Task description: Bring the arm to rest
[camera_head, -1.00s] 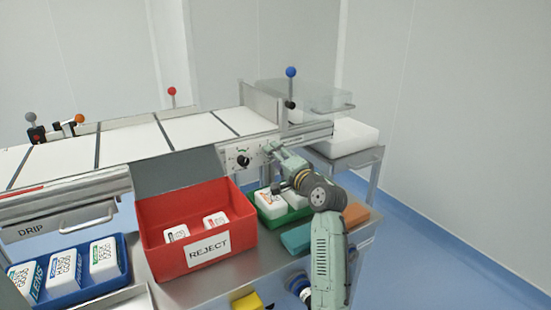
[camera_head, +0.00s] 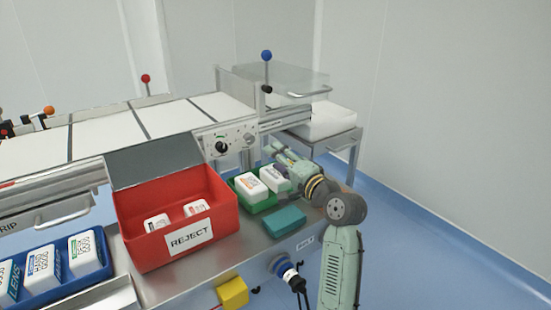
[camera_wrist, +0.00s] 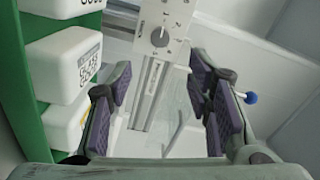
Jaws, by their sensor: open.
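My gripper (camera_head: 279,151) is at the right of the bench in the head view, beside the green tray (camera_head: 264,206) and pointing toward the conveyor. In the wrist view my gripper (camera_wrist: 165,108) has its purple-padded fingers wide apart with nothing held between them. The green tray (camera_wrist: 22,95) with white packs (camera_wrist: 70,62) lies along the left finger there. The control panel with a dial (camera_wrist: 159,37) shows beyond the fingers. My forearm stands at the lower right of the head view and hides part of the bench's right end.
A red REJECT bin (camera_head: 160,243) with two white packs stands left of the green tray. A teal block (camera_head: 285,222) lies in front of the tray. A blue tray (camera_head: 60,287) holds white packs at lower left. Open blue floor (camera_head: 440,255) lies to the right.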

